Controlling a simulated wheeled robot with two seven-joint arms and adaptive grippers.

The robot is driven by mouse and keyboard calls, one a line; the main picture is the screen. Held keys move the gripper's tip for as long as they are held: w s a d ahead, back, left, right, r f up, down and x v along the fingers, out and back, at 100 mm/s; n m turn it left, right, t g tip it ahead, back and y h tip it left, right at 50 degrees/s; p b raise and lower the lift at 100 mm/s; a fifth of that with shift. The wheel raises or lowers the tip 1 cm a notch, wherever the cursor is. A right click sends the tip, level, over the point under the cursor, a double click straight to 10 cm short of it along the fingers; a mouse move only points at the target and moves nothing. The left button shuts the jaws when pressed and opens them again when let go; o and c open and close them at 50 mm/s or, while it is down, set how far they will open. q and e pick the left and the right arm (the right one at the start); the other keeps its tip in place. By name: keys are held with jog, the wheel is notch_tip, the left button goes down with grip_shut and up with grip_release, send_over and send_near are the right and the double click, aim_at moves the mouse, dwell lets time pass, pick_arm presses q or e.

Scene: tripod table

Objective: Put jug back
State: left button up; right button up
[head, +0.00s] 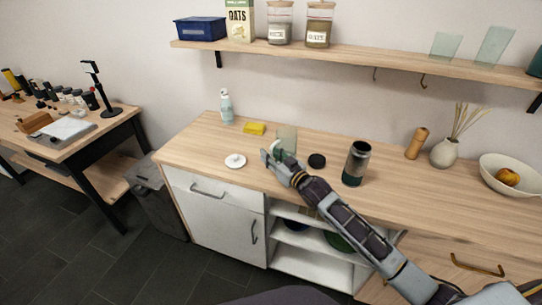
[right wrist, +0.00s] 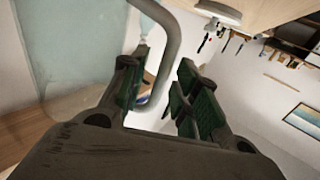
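The jug (head: 289,136) is pale, see-through and greenish, and it stands on the wooden counter, partly hidden by my right gripper (head: 271,158). In the right wrist view the jug's body (right wrist: 75,45) fills the upper left, and its curved grey handle (right wrist: 176,40) runs down between the fingers. My right gripper (right wrist: 160,100) is open around the handle, with a gap on the right finger's side. Whether the left finger touches the handle I cannot tell. My left gripper is not in view.
A white lid (head: 235,161) lies left of my gripper. A black lid (head: 317,161) and a dark canister (head: 356,164) stand to the right. A yellow sponge (head: 254,128) and soap bottle (head: 226,106) are behind. The wall shelf (head: 380,58) holds two clear glass vessels (head: 446,45) (head: 494,48).

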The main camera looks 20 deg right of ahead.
jog(key=shift+r, duration=0.15)
jog(key=shift+v, duration=6)
